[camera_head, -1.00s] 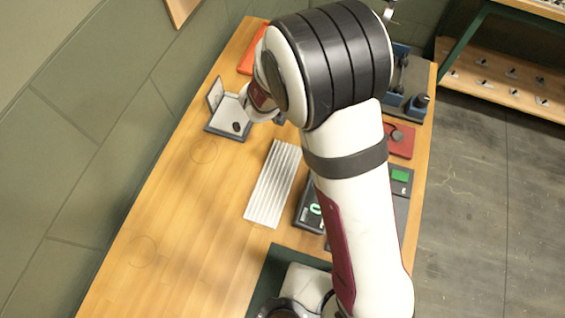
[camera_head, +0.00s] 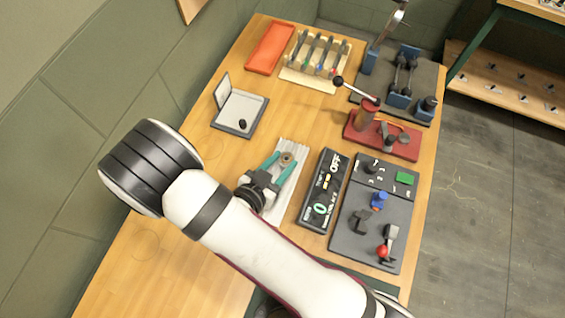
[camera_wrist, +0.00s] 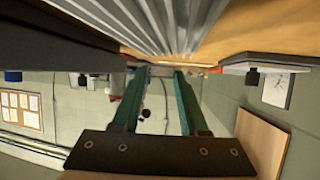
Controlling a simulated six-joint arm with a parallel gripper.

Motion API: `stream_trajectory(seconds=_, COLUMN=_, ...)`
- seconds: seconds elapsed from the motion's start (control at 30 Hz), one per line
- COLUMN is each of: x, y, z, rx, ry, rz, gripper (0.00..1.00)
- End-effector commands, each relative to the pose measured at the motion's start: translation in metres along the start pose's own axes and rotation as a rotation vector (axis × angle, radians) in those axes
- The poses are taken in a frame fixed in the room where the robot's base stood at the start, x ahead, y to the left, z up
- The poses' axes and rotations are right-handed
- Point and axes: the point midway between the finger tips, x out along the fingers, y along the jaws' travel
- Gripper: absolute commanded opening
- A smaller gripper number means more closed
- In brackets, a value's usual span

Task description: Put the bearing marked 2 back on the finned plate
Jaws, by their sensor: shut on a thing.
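The finned plate (camera_head: 294,150), a pale ribbed slab, lies mid-table and is partly hidden under my gripper. My gripper (camera_head: 284,160) has teal fingers and is shut on a small brownish ring, the bearing (camera_head: 287,158), over the upper part of the plate. I cannot read a mark on it, nor tell whether it touches the fins. In the wrist view my fingers (camera_wrist: 160,75) reach toward the finned plate (camera_wrist: 155,25) at the top, with the bearing (camera_wrist: 160,70) between their tips seen only as a small greyish shape.
A dark device with lit green digits (camera_head: 322,190) stands close right of the plate, beside a grey control panel (camera_head: 350,225). A tray with a raised lid (camera_head: 255,110) and a small dark item (camera_head: 243,124) lies upper left. A red press (camera_head: 372,140) stands upper right.

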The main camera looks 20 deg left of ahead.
Motion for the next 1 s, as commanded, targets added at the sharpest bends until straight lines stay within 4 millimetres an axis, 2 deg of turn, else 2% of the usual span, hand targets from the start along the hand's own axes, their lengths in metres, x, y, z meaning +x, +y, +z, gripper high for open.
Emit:
stream_trajectory(seconds=0.1, x=0.0067, y=0.0003, z=0.0139, rx=-0.001, ry=0.000, rz=0.001, gripper=0.00)
stream_trajectory(seconds=0.43, x=0.0082, y=-0.0002, z=0.0168, rx=0.001, ry=0.000, rz=0.000, gripper=0.00)
stream_trajectory(seconds=0.47, x=0.0083, y=-0.0003, z=0.0168, rx=0.001, ry=0.000, rz=0.000, gripper=0.47)
stream_trajectory(seconds=0.6, x=0.0082, y=-0.0003, z=0.0165, rx=0.001, ry=0.000, rz=0.000, gripper=0.72)
stream_trajectory(seconds=0.93, x=0.0069, y=-0.0005, z=0.0138, rx=0.002, ry=0.000, rz=-0.001, gripper=0.73)
stream_trajectory(seconds=1.0, x=-0.0014, y=-0.0014, z=0.0138, rx=0.000, ry=0.000, rz=-0.004, gripper=0.73)
